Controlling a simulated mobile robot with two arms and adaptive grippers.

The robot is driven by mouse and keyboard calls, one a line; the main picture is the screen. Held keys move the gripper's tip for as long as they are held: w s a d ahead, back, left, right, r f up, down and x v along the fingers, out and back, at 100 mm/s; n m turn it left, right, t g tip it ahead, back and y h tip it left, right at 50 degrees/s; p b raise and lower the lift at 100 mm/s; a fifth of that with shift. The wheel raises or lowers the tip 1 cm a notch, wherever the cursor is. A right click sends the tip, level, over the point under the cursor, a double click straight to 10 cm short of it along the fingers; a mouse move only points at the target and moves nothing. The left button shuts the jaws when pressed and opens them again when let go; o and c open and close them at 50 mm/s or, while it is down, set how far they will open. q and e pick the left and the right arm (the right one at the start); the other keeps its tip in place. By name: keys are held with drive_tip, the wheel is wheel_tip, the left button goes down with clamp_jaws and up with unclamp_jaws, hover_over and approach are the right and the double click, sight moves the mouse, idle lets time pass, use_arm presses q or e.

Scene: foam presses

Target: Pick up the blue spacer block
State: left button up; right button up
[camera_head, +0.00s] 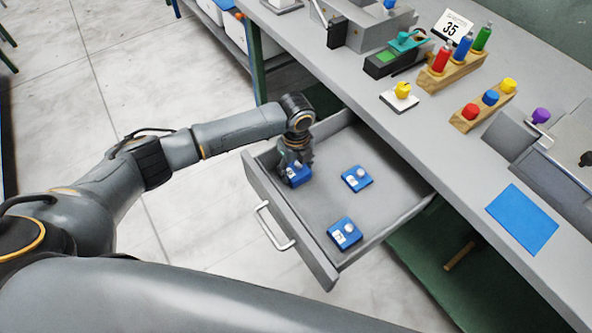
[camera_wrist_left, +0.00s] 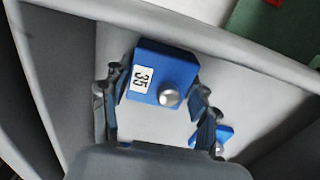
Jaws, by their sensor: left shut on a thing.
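An open grey drawer (camera_head: 395,207) holds three blue spacer blocks, each with a silver knob and a white label. My left gripper (camera_head: 296,162) is at the drawer's left corner, shut on one blue spacer block (camera_head: 299,178). In the left wrist view this held block (camera_wrist_left: 178,68) has a label reading 35, and the gripper fingers (camera_wrist_left: 157,108) stand on either side of it. I cannot tell whether it touches the drawer floor. A second block (camera_head: 357,182) lies to its right, and a third block (camera_head: 345,238) lies nearer the drawer front. My right gripper is out of view.
The drawer's front panel with a handle (camera_head: 268,226) and its side walls surround the blocks. The grey bench top (camera_head: 420,135) above carries a sign reading 35 (camera_head: 452,27), wooden racks with coloured pieces, presses and a blue mat (camera_head: 522,219). The drawer's middle is mostly clear.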

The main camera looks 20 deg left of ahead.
sight(296, 164)
use_arm(q)
wheel_tip(296, 164, up, 10)
drive_tip(key=shift+r, duration=0.1)
wheel_tip(296, 164, up, 8)
drive_tip(key=p, duration=0.6)
drive_tip(key=s+a+r+n+b, duration=0.1)
drive_tip(key=s+a+n+b, duration=0.1)
drive_tip(key=s+n, duration=0.5)
drive_tip(key=s+a+r+n+b, duration=0.1)
drive_tip(key=s+n+b, duration=0.3)
drive_tip(key=n, duration=1.4)
drive_tip(key=shift+s+a+r+n, duration=0.3)
drive_tip(key=shift+s+a, duration=0.3)
drive_tip(key=shift+s, duration=0.8)
